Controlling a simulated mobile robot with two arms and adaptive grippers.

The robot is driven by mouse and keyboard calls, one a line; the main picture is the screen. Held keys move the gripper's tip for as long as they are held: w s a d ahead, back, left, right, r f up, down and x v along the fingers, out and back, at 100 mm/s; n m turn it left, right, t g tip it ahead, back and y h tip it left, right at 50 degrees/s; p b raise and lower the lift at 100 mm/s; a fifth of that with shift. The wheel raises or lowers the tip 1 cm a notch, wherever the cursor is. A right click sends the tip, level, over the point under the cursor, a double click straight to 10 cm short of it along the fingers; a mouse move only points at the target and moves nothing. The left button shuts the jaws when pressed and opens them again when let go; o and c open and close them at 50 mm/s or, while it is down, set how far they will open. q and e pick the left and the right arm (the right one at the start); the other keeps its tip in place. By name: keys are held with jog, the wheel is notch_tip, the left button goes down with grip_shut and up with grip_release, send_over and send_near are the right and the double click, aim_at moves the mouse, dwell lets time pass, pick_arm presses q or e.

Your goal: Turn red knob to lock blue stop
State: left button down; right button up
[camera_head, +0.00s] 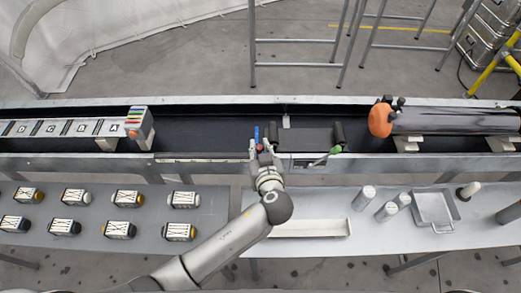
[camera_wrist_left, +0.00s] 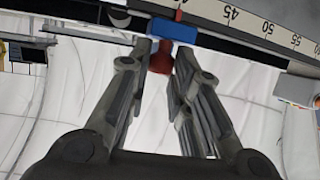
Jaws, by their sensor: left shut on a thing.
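The blue stop (camera_head: 257,132) stands on the near rail of the conveyor, in the middle of the head view. The red knob (camera_head: 260,147) is just below it and partly hidden by my gripper. My left gripper (camera_head: 261,152) reaches up from the front with its fingers on either side of the knob, shut on it. In the left wrist view, the red knob (camera_wrist_left: 160,60) sits between the fingertips (camera_wrist_left: 161,50). The blue stop (camera_wrist_left: 172,30) is just beyond it, touching the scale (camera_wrist_left: 250,23) near a thin red pointer. My right gripper is not in view.
A green knob (camera_head: 335,150) is right of my gripper on the same rail. A lettered block row (camera_head: 65,128) lies on the left of the conveyor, and an orange-ended roll (camera_head: 380,119) on the right.

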pick_arm(q)
jog(key=shift+a+f+m+h+b, duration=0.15)
jog(key=shift+m+h+b, duration=0.2)
jog(key=shift+m+h, duration=0.05)
jog(key=shift+a+m+h, duration=0.1)
jog(key=shift+m+h, duration=0.3)
jog(key=shift+h, duration=0.1)
jog(key=shift+r+m+h, duration=0.2)
jog(key=shift+m+h, duration=0.1)
jog(key=m+h+p, duration=0.1)
jog(key=m+h, duration=0.1)
jog(key=m+h+p, duration=0.1)
jog(key=shift+a+r+p, duration=0.2)
jog(key=shift+a+p, duration=0.05)
jog(key=shift+p, duration=0.1)
jog(key=shift+w+f+m+g+h+p, duration=0.15)
jog(key=shift+m+g+h+p, duration=0.35)
jog(key=shift+m+h+p, duration=0.7)
jog(key=c, duration=1.3)
grip_release()
